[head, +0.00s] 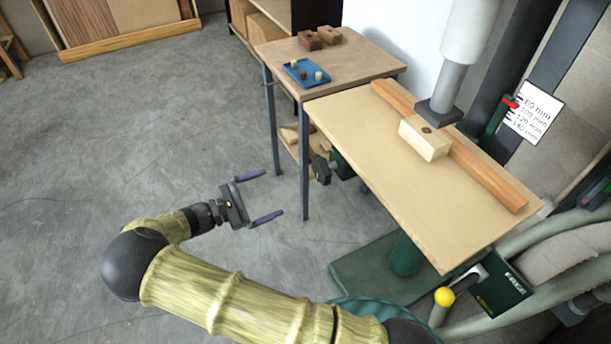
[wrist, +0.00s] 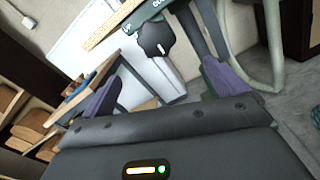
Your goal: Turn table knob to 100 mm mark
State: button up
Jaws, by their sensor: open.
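The table knob (head: 321,170) is dark and lobed, on the side of the drill press table (head: 395,190), below its left edge. In the wrist view the knob (wrist: 156,38) is ahead, between and beyond the fingers. My gripper (head: 274,192) is open and empty, left of the knob and apart from it; its purple fingers also show in the wrist view (wrist: 164,72). The white mm scale (head: 535,113) is at right, with marks from 80 to 140. A red pointer (head: 510,103) is at its upper left, near the 80 and 100 marks; its exact reading is unclear.
A wooden block (head: 425,138) and a long wooden strip (head: 480,174) lie on the press table under the spindle. A side table (head: 345,55) with a blue tray (head: 296,78) and brown blocks (head: 309,40) stands behind the knob. The floor left of my gripper is clear.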

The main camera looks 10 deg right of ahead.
aim_at(317, 172)
jog(key=n, duration=0.6)
jog(key=shift+a+b, duration=0.15)
jog(key=shift+b, duration=0.2)
jog(key=shift+w, duration=0.1)
jog(key=p+x, duration=0.1)
jog(key=x, duration=1.6)
jog(key=shift+w+d, duration=0.2)
jog(key=shift+c, duration=0.3)
jog(key=c, duration=0.9)
jog(key=shift+w+m+p, duration=0.15)
jog(key=shift+m+p, duration=0.25)
jog(key=shift+m, duration=1.2)
